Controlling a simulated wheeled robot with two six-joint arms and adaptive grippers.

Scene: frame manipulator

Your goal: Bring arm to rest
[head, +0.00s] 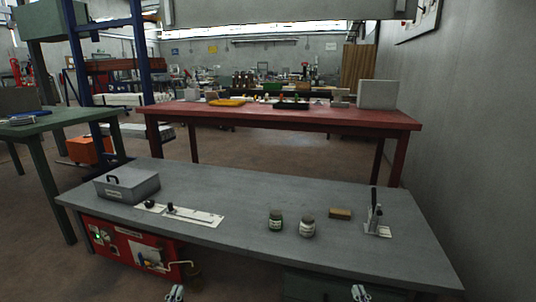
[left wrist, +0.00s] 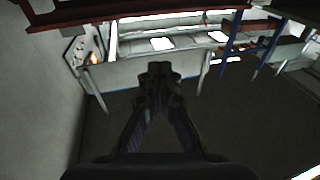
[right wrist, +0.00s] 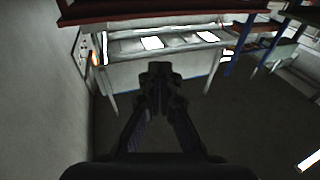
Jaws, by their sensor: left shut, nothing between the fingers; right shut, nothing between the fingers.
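My left gripper (head: 175,293) shows only as its tip at the bottom edge of the head view, in front of the grey table (head: 260,240). My right gripper (head: 361,293) shows the same way, further right. In the left wrist view my left gripper (left wrist: 160,72) has its fingers together with nothing between them. In the right wrist view my right gripper (right wrist: 160,72) is likewise shut and empty. Neither gripper touches anything that I can see. Most of both arms is out of view.
On the grey table are a grey lidded box (head: 127,185), a white plate (head: 195,216), two jars (head: 275,220) (head: 307,227), a tan block (head: 340,214) and a lever device (head: 376,215). A red table (head: 290,116) stands behind. A wall (head: 470,120) is at right.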

